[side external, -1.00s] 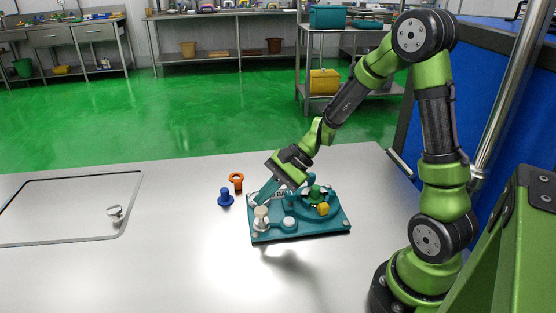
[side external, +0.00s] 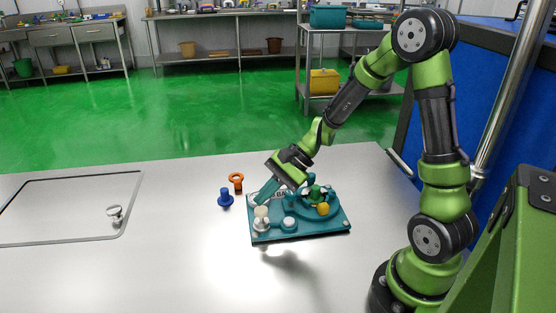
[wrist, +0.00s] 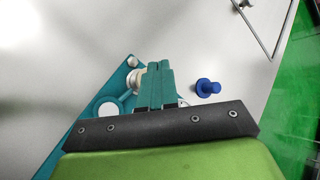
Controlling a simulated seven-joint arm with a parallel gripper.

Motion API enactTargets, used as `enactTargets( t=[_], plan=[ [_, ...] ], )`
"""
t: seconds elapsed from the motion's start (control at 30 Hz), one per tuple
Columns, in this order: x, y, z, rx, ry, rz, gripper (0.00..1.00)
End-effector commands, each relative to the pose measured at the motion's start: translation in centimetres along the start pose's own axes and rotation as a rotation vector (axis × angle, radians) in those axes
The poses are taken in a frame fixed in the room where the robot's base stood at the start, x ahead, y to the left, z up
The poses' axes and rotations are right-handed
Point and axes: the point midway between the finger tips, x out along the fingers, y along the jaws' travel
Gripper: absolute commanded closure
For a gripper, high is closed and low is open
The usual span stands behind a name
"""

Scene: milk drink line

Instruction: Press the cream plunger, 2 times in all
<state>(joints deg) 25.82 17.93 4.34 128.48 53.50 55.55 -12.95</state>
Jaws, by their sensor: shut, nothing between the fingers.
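The cream plunger (side external: 261,213) stands upright at the front left corner of a teal board (side external: 320,233). In the wrist view the cream plunger (wrist: 134,80) shows just left of my fingers, partly hidden by them. My gripper (side external: 262,199) is shut and empty, its teal fingers slanting down to the left, close beside the plunger's top. In the wrist view the shut fingertips of my gripper (wrist: 157,66) lie side by side. I cannot tell whether they touch the plunger.
The board also carries a white round button (side external: 289,223), a green knob (side external: 315,192) and a yellow piece (side external: 323,209). A blue peg (side external: 225,198) and an orange ring piece (side external: 236,182) stand behind left of the board. The table front and left are mostly clear.

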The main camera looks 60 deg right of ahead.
Motion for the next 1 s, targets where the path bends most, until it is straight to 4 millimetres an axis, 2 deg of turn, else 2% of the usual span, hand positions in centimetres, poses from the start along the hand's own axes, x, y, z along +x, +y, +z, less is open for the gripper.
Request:
enactTargets(
  t=[1.0],
  plan=[
    [0.78, 0.57, -0.56, 0.001, -0.001, 0.0, 1.0]
  ],
)
